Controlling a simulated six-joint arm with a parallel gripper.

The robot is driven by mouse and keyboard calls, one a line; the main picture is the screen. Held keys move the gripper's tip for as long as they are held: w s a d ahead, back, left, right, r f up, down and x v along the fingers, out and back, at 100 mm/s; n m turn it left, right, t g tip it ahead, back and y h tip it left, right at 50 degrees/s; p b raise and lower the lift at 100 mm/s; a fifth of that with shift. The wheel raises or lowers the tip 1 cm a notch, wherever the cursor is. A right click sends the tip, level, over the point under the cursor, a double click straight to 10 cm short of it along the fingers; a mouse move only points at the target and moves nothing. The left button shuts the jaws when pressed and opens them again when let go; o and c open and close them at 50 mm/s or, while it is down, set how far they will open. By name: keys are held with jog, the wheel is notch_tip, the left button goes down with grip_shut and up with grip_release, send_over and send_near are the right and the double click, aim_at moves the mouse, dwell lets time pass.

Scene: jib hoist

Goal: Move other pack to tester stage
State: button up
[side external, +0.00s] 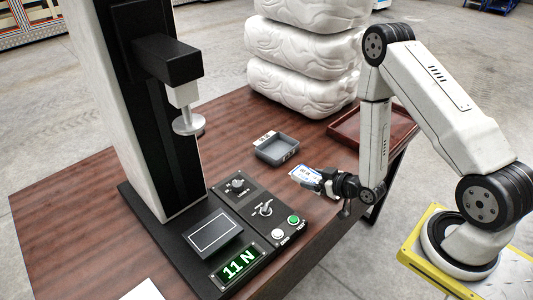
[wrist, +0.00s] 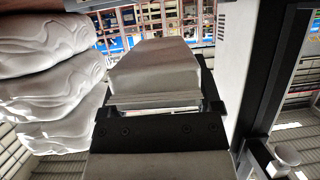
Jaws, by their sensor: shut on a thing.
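My gripper (side external: 322,184) is shut on a small flat pack (side external: 305,174) with a white and blue face, held out in front of the jaws at the table's right side. In the wrist view the pack (wrist: 154,72) shows as a large grey block between the jaws. The tester stage (side external: 213,232) is a black plate with a white outlined rectangle, bare, at the tester's foot. The gripper and pack are to the right of the stage, beyond the control panel. The tester's round press head (side external: 189,123) hangs above and behind the stage, clear of it.
A grey tray (side external: 277,149) with a label stands behind the pack and looks empty. A brown tray (side external: 378,128) lies at the right edge. White wrapped bales (side external: 305,60) stack at the back.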

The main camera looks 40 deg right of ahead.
jog(key=shift+w+r+m+h, duration=0.15)
jog(key=shift+w+h, duration=0.05)
jog(key=shift+w, duration=0.2)
jog(key=shift+w+r+m+h, duration=0.1)
jog(key=shift+w+m+h, duration=0.1)
jog(key=shift+w, duration=0.2)
jog(key=w+a+r+m+g+h, duration=0.2)
jog(key=w+a+r+m+h, duration=0.5)
jog(key=w+r, duration=0.2)
jog(key=s+a+r+m+g+h, duration=0.1)
jog(key=s+a+m+g+h, duration=0.2)
jog(key=s+a, duration=0.65)
jog(key=s+a+r+m+g+h, duration=0.1)
jog(key=s+a+m+g+h, duration=0.4)
jog(key=a, duration=0.7)
jog(key=w+a+f, duration=0.1)
jog(key=w+f, duration=0.1)
jog(key=w, duration=0.1)
jog(key=w+a+f+n+t+y, duration=0.1)
jog(key=w+a+f, duration=0.1)
jog(key=w+f, duration=0.1)
jog(key=w+a+f+y, duration=0.1)
jog(key=w+a+f, duration=0.1)
jog(key=w+f, duration=0.1)
jog(key=shift+w+a+t, duration=0.15)
jog(key=shift+w+t, duration=0.15)
jog(key=shift+w, duration=0.45)
jog(key=shift+w+a+f+n, duration=0.25)
jog(key=shift+w+f, duration=0.25)
jog(key=shift+f, duration=0.1)
